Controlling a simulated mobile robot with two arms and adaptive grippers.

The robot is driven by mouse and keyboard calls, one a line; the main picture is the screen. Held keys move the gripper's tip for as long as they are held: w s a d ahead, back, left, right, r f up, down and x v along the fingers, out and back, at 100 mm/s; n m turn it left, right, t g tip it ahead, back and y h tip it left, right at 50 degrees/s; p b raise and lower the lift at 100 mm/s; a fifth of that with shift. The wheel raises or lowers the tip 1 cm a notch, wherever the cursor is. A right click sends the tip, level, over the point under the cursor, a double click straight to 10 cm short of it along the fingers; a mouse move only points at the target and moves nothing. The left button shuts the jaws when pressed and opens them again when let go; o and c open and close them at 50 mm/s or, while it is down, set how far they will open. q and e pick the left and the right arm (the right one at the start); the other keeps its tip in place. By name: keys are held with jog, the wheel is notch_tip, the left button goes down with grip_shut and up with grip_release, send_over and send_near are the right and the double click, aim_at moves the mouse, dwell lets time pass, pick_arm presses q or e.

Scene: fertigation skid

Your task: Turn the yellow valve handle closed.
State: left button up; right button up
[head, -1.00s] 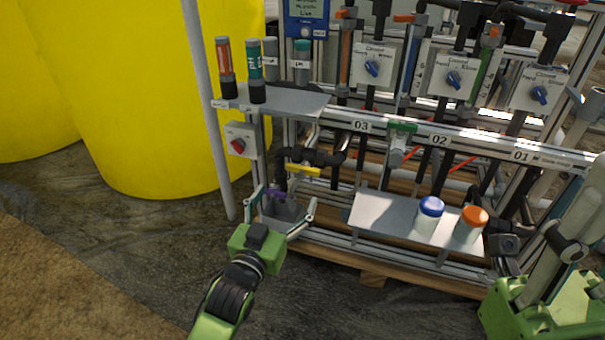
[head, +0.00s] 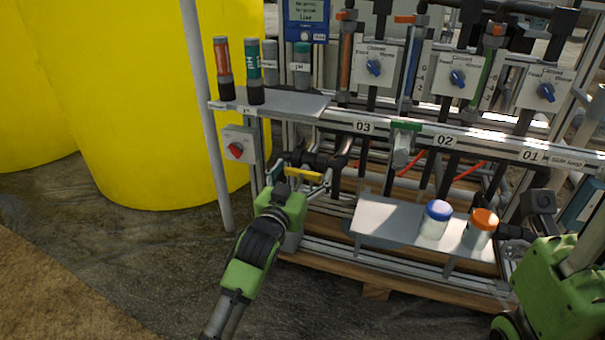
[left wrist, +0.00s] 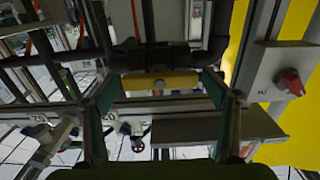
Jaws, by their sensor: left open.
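The yellow valve handle (head: 303,173) is a short bar on dark pipework at the skid's lower left. It lies roughly level across the left wrist view (left wrist: 160,83). My left gripper (head: 301,179) is open, with one finger at each end of the handle. In the left wrist view the fingers of my left gripper (left wrist: 161,88) stand left and right of the bar, with small gaps that are hard to judge. The gripper's body hides part of the pipe below the handle. My right gripper's fingers are not visible; only green parts of my right arm show at the right edge.
A grey box with a red knob (head: 236,150) is just left of the handle. A shelf (head: 300,103) with probe bottles is above. A lower tray (head: 376,218) holds a blue-capped jar (head: 435,219) and an orange-capped jar (head: 480,229). A yellow tank (head: 140,110) stands left.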

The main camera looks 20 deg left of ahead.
pick_arm(q)
jog(key=c, duration=1.1)
